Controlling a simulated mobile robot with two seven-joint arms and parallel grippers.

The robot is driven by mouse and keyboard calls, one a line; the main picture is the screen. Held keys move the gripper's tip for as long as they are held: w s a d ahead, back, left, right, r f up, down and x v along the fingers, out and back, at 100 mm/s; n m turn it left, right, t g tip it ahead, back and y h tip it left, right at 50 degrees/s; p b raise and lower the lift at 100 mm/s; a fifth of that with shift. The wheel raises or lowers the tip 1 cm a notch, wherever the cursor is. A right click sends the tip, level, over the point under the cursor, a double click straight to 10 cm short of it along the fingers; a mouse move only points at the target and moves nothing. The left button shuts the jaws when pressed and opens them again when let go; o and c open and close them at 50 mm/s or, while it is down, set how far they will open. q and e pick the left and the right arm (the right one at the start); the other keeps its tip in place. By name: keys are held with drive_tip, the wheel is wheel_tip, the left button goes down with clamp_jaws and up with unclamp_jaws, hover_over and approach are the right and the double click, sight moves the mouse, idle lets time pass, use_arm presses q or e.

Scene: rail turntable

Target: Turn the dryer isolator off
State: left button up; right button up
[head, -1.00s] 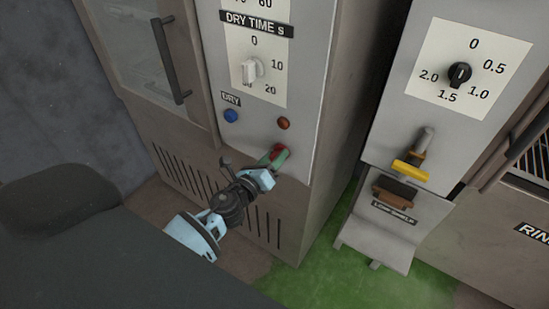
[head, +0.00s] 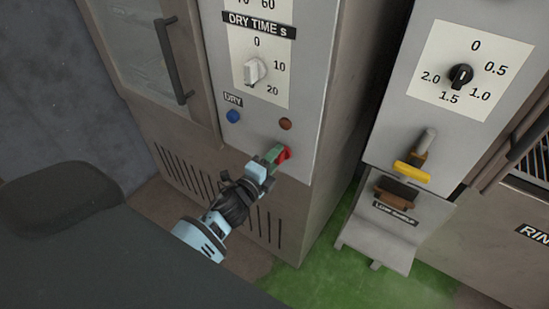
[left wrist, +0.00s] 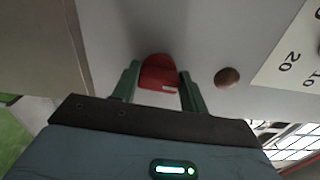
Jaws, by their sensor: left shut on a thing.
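The dryer isolator is a red rotary handle (head: 284,153) low on the dryer's grey front panel (head: 306,110), below a brown-red round lamp or button. My left gripper (head: 275,154) is at the panel with its green fingers on the red handle. In the left wrist view the red handle (left wrist: 159,73) sits between the two green fingers (left wrist: 160,86), with a small white mark near its lower edge. Part of the handle is hidden by the fingers in the head view. No on or off lettering is readable. My right gripper is not in view.
Above are a blue button (head: 233,116), a brown-red button (head: 285,124) and a white dry-time knob (head: 255,71). To the right stands another grey panel with a black knob (head: 461,75) and a yellow-handled lever (head: 412,171). Green floor (head: 340,275) is clear between them.

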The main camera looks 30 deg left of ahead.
use_arm(q)
drive_tip(key=shift+n, duration=0.5)
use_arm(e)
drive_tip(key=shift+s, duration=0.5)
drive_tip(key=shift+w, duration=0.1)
use_arm(q)
drive_tip(key=o, duration=0.9)
drive_tip(key=shift+o, duration=0.4)
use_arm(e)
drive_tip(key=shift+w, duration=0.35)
use_arm(q)
drive_tip(key=shift+s, duration=0.1)
drive_tip(key=s, duration=0.7)
drive_tip(key=shift+s+a, duration=0.3)
drive_tip(key=shift+s, duration=0.05)
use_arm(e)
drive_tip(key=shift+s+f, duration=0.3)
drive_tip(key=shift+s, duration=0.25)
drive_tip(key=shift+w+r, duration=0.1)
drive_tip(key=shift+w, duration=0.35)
